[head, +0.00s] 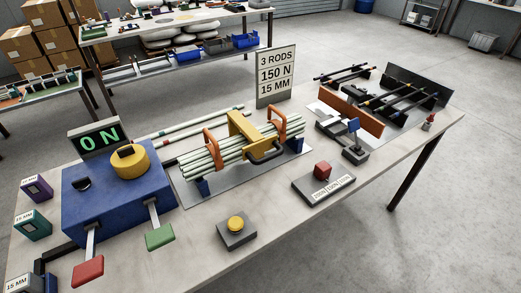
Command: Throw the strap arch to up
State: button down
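A bundle of pale green rods (208,158) lies in a cradle on a grey plate (200,196) at mid-table. A yellow arch (244,128) spans the middle of the bundle, with a dark curved handle (266,154) low on its near side. An orange hoop stands over the bundle on each side, a left one (211,143) and a right one (282,118). I cannot tell for certain which of these pieces is the strap arch. My gripper is not in view.
A blue box (108,200) with a yellow knob (130,162), red (88,271) and green (159,236) paddles stands left. A display (100,138) reads 0 N. A sign (276,75) stands behind. A yellow button (236,224) and red-knob selector (322,172) are in front.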

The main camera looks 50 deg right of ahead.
aim_at(254, 152)
jog(key=k+l, duration=0.65)
jog(key=l, duration=0.3)
jog(key=k+z, duration=0.05)
